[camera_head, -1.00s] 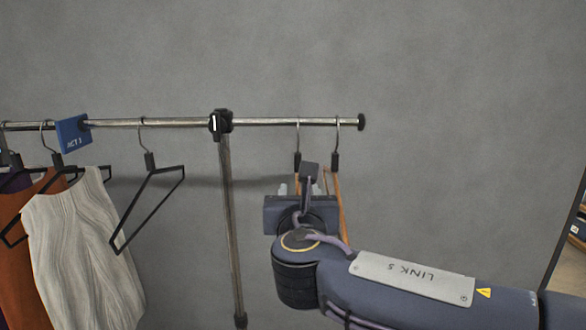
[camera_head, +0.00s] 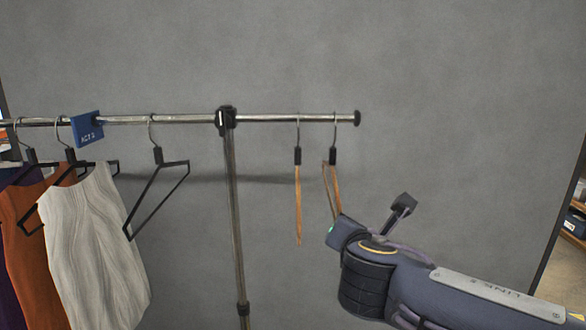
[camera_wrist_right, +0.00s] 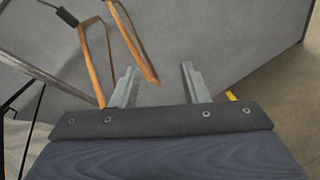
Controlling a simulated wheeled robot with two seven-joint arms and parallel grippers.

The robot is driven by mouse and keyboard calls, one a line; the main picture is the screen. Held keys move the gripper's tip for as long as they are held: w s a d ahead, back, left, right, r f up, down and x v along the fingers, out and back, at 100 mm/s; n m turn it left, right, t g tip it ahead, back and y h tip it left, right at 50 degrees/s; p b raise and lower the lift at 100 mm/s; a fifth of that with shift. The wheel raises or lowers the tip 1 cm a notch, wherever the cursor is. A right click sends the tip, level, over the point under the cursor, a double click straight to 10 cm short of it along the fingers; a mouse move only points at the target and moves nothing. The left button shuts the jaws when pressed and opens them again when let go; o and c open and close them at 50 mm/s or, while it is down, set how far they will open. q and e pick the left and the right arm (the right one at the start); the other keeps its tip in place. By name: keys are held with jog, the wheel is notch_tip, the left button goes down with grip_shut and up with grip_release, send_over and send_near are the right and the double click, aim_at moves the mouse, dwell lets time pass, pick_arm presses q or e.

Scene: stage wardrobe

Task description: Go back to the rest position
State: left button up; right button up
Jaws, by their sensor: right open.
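My right arm comes in from the lower right in the head view, below the right end of the rail. Its fingers are hidden there behind the wrist. Two wooden hangers hang from the right end of the rail, a left one (camera_head: 298,205) and a right one (camera_head: 326,180). My left gripper is not in view.
The metal rail (camera_head: 170,119) runs across on an upright post (camera_head: 235,210). At left hang an empty black hanger (camera_head: 155,195), a white garment (camera_head: 95,245), an orange garment (camera_head: 30,240) and a blue tag (camera_head: 87,129). The right side of the wall is clear.

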jog(key=s+d+f+m+g, duration=0.6)
jog(key=s+d+f+m, duration=0.5)
jog(key=s+d+m, duration=0.15)
jog(key=s+a+f+m+g+y, duration=0.1)
jog(key=s+a+f+m+y, duration=0.1)
jog(key=s+m, duration=0.5)
jog(key=s+a+f+m+g+y, duration=0.1)
jog(key=s+a+f+m+y, duration=0.1)
jog(key=s+f+m+y, duration=0.2)
jog(key=s+f+m, duration=0.3)
jog(key=m, duration=0.4)
jog(key=shift+s+f, duration=0.15)
jog(key=shift+f, duration=0.15)
